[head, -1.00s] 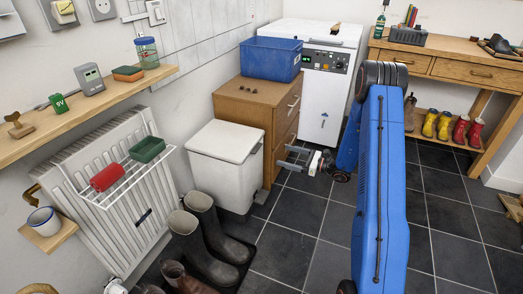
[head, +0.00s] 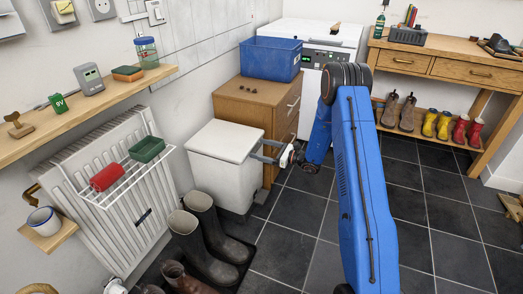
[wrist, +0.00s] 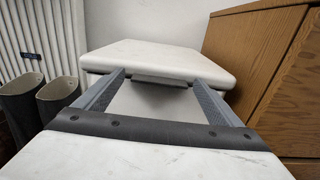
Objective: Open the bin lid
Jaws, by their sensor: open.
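The white bin (head: 223,178) stands between the radiator and the wooden drawer unit, its lid (head: 227,140) lying shut on top. My gripper (head: 258,150) is open at the bin's front, near the lid's edge. In the wrist view its two grey fingers (wrist: 160,76) reach to the lid edge, one on each side of the tab. I cannot tell whether they touch the lid. Nothing is held between them.
Dark boots (head: 205,240) stand in front of the bin at the left. The drawer unit (head: 255,105) with a blue crate (head: 270,58) on it is close on the right. A radiator with a wire rack (head: 125,175) is at the left. Tiled floor (head: 290,230) is clear in front.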

